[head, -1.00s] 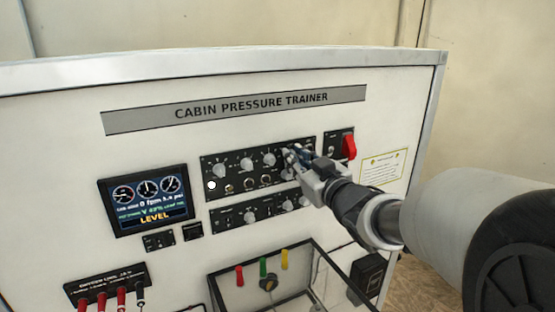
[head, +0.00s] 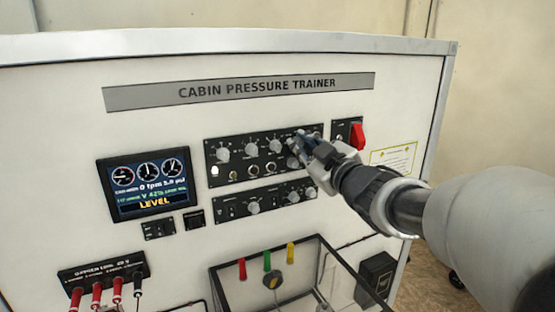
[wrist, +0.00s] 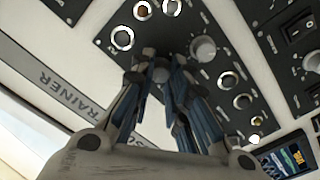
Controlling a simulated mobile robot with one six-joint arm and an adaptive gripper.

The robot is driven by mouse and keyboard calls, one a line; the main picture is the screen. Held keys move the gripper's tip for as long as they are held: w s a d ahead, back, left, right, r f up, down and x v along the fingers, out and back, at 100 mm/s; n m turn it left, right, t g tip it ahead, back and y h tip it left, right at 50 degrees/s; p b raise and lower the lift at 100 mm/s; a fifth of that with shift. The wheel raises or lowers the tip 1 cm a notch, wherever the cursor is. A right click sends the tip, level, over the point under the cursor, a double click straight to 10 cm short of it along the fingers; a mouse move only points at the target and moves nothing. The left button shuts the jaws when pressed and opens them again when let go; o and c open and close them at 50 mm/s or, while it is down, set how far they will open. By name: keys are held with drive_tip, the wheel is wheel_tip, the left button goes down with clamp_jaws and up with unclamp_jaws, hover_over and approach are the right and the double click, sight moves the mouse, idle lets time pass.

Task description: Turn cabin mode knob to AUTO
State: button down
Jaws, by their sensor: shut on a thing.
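The cabin pressure trainer has an upper dark panel (head: 238,172) with a row of round knobs. My gripper (head: 302,147) is at this panel's upper right part. In the wrist view my gripper (wrist: 158,75) has its fingers close together around a knob at the panel face. The fingers cover most of that knob, so its pointer and label cannot be read. I cannot tell from the lettering whether it is the cabin mode knob. Another grey knob (wrist: 203,48) stands beside the fingers in the wrist view, apart from them.
A red switch (head: 357,136) is just right of my gripper. A lower knob panel (head: 232,208) is below. A display screen (head: 149,186) showing LEVEL is at the left. An open clear box (head: 335,250) juts out below, with coloured handles behind it.

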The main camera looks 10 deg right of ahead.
drive_tip(key=n+b, duration=0.4)
drive_tip(key=n, duration=0.1)
drive_tip(key=shift+n+b, duration=0.3)
drive_tip(key=shift+n, duration=0.1)
idle(0.3)
drive_tip(key=c, duration=1.5)
unclamp_jaws()
drive_tip(key=v, duration=0.7)
drive_tip(key=shift+s+d, duration=0.1)
drive_tip(key=shift+s, duration=0.15)
